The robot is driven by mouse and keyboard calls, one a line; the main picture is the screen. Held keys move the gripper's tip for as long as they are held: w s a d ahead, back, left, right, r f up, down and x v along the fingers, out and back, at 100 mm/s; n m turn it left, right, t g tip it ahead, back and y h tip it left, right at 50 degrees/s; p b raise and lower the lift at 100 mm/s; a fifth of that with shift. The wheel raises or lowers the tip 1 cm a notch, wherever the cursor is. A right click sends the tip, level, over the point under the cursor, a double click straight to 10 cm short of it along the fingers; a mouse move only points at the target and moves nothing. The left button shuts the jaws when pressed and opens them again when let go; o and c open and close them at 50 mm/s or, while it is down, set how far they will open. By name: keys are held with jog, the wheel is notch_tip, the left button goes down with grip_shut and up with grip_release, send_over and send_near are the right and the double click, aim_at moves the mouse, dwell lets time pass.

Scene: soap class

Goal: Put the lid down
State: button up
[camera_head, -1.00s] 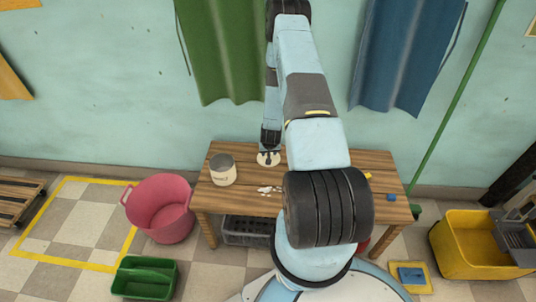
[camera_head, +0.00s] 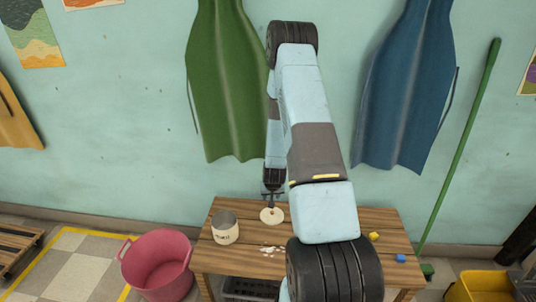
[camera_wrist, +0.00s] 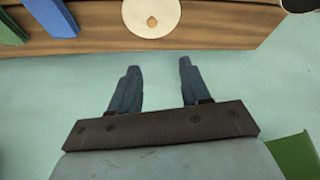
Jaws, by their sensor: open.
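The lid (camera_head: 272,216), a round cream disc, lies flat on the wooden table (camera_head: 225,262) near its back edge. In the wrist view the lid (camera_wrist: 151,12) shows at the top with a small tan spot in its middle. My gripper (camera_head: 271,192) is above the lid, apart from it. In the wrist view both fingers of my gripper (camera_wrist: 157,75) are spread, with nothing between them. A pale can (camera_head: 226,234) with a dark open top and a label stands on the table, left of the lid.
White bits (camera_head: 271,250) lie in front of the lid. Yellow (camera_head: 374,236) and blue (camera_head: 400,258) blocks sit at the table's right. A pink tub (camera_head: 157,268) stands on the floor at left. Green (camera_head: 228,90) and blue (camera_head: 408,90) aprons hang on the wall behind.

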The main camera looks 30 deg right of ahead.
jog(key=s+a+r+n, duration=0.1)
jog(key=a+r, duration=0.3)
jog(key=r, duration=0.8)
jog(key=s+a+r+n+t+y, duration=0.1)
jog(key=s+a+r, duration=0.15)
jog(key=r, duration=0.85)
jog(key=s+a+r+n, duration=0.1)
jog(key=a+r, duration=0.3)
jog(key=r, duration=0.8)
jog(key=s+a+r, duration=0.4)
jog(key=s+r, duration=0.4)
jog(key=s, duration=0.5)
jog(key=s+a+r+n, duration=0.1)
jog(key=s+a+r, duration=0.3)
jog(key=s+r, duration=0.5)
jog(key=s, duration=0.3)
jog(key=shift+s+r+y, duration=0.15)
jog(key=shift+s+y, duration=0.2)
jog(key=shift+y, duration=0.05)
